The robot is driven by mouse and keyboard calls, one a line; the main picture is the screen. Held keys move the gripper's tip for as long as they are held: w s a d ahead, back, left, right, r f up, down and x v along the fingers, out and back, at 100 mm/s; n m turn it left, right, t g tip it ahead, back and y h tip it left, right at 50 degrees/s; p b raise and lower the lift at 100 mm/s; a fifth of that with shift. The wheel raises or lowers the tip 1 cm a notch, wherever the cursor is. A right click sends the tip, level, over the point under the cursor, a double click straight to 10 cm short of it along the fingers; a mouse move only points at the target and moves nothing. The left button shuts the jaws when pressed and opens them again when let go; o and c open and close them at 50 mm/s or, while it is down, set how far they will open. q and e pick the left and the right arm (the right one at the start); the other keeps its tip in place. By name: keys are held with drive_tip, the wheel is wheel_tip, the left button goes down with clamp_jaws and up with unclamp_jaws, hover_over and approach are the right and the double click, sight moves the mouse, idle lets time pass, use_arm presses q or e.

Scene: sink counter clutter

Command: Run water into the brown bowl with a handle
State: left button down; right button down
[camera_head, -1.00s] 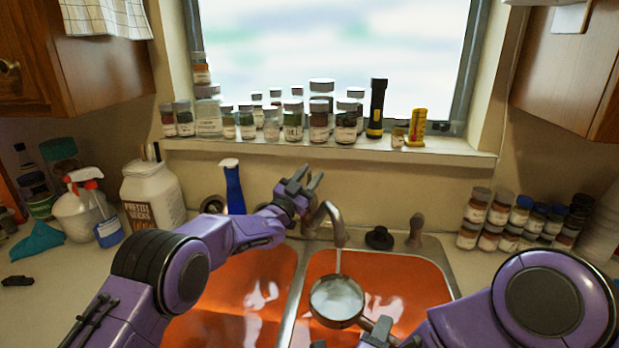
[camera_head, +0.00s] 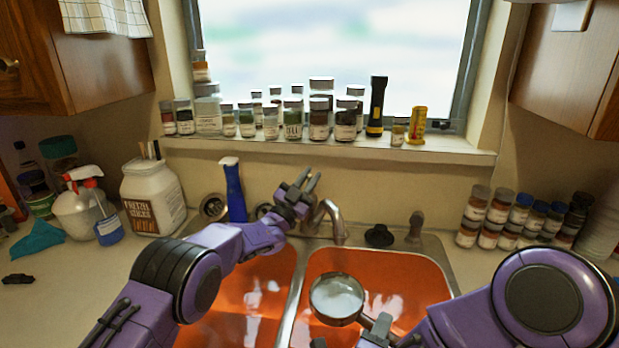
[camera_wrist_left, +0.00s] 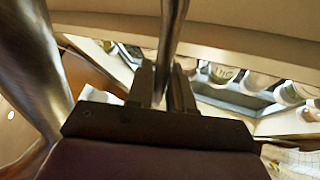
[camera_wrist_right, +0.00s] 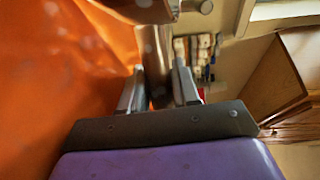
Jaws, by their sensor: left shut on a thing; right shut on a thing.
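The brown bowl (camera_head: 335,320) is over the right basin near the faucet (camera_head: 332,218), open side up, with pale liquid in it. No stream shows below the spout. My right gripper (camera_head: 370,332) is shut on the bowl's handle; the right wrist view shows the handle (camera_wrist_right: 158,70) between its fingers. My left gripper (camera_head: 307,182) is behind and left of the spout. In the left wrist view it is shut on a thin metal rod (camera_wrist_left: 173,45), seemingly the faucet's lever. The lever is mostly hidden in the head view.
A double sink with orange basins (camera_head: 400,270) lies in front. Jars (camera_head: 318,125) line the window sill (camera_head: 330,148). Stacked jars (camera_head: 500,220) stand on the right counter.

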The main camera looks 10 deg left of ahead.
use_arm(q)
drive_tip(key=shift+f, duration=0.1)
drive_tip(key=c, duration=1.1)
unclamp_jaws()
drive_tip(key=shift+c, duration=0.2)
drive_tip(key=shift+s, duration=0.1)
drive_tip(key=v, duration=1.2)
